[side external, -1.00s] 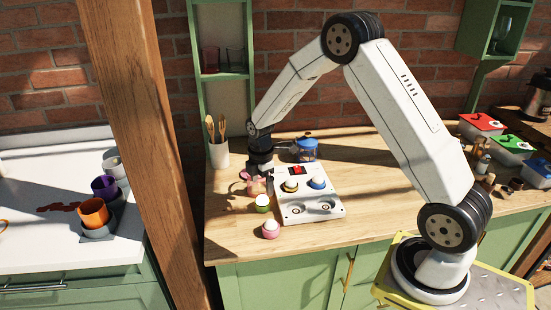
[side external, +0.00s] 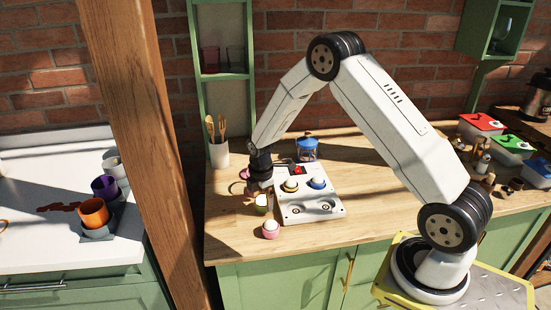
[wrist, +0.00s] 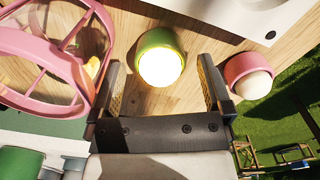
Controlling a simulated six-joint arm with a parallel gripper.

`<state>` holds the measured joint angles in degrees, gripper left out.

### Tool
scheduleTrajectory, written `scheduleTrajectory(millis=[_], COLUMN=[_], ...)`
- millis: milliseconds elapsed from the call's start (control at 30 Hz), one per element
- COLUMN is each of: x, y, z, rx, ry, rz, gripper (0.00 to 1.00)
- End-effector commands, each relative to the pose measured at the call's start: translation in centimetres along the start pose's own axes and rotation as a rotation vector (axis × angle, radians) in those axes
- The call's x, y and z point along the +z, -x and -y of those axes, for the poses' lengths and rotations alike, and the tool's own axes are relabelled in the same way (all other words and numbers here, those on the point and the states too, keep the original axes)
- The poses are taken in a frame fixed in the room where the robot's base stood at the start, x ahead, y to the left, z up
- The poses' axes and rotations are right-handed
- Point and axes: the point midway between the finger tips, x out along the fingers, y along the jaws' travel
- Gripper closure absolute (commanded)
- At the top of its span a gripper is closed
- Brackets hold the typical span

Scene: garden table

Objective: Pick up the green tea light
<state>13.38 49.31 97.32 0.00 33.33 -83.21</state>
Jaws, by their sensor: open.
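The green tea light (side external: 262,207) stands upright on the wooden counter, left of the white panel. In the wrist view the green tea light (wrist: 160,39) shows a green cup with a bright white top, between the tips of my fingers and slightly beyond them. My gripper (side external: 259,194) points down just above and behind it, partly hiding it in the side view. In the wrist view my gripper (wrist: 162,64) is open, with a finger on each side and visible gaps. I cannot tell the exact height of the fingertips.
A pink tea light (wrist: 250,76) stands close to the right finger. A pink-framed lantern (wrist: 85,85) is close to the left finger. The white panel (side external: 295,210) lies to the right of the green tea light, with a blue lantern (side external: 307,150) behind it.

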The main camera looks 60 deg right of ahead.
Motion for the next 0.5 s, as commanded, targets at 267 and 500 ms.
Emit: scheduleTrajectory(millis=[267, 500], x=[0.0, 0.0], y=[-1.7, -1.7], z=[0.0, 0.0], rx=[0.002, 0.002], ry=[0.0, 0.0], rz=[0.0, -0.001], gripper=[0.0, 0.0])
